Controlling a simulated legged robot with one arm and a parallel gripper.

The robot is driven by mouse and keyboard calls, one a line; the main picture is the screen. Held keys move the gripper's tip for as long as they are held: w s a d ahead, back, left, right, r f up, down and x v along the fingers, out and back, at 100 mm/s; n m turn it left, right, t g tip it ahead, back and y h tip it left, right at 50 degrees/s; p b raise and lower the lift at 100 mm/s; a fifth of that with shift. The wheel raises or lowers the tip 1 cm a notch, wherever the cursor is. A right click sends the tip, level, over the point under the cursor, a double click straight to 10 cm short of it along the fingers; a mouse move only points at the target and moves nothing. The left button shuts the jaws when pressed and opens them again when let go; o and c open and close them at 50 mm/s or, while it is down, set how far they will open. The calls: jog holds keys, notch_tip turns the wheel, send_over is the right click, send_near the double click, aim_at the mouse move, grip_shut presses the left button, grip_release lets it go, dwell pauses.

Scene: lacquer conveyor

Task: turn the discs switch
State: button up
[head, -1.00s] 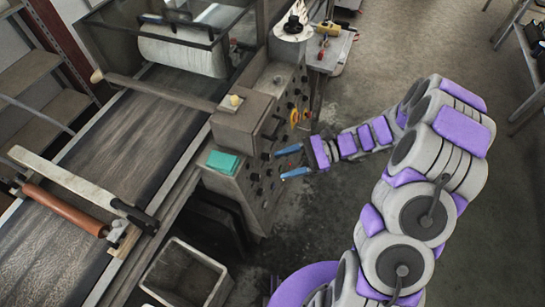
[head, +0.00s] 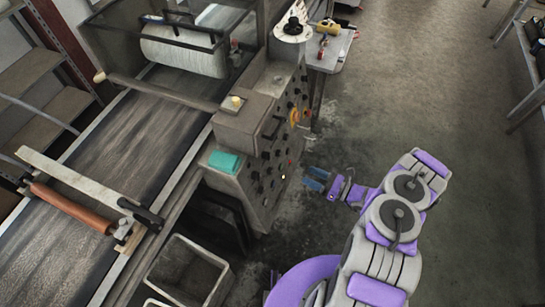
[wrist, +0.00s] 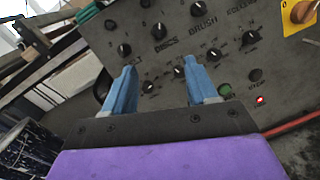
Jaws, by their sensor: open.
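The grey control panel (head: 270,150) stands on the side of the machine. In the wrist view the panel (wrist: 110,75) shows rows of black knobs and a DISCS label (wrist: 166,45). One black knob (wrist: 158,30) sits just above that label and another (wrist: 179,71) below it; I cannot tell for certain which belongs to it. My gripper (head: 316,179) is open and empty, right of the panel and apart from it. In the wrist view its blue fingers (wrist: 165,88) point at the panel with a wide gap between them.
A yellow plate with a knob (wrist: 300,12) and a lit red lamp (wrist: 261,100) are on the panel. A teal object (head: 224,162) lies on the machine. A grey bin (head: 187,272) stands by the conveyor (head: 130,130). The floor (head: 410,100) right of the panel is clear.

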aim_at(267, 156)
jog(key=b+x, duration=0.2)
jog(key=x, duration=1.5)
jog(key=shift+a+b, duration=0.3)
jog(key=shift+b, duration=0.1)
jog(key=c, duration=1.1)
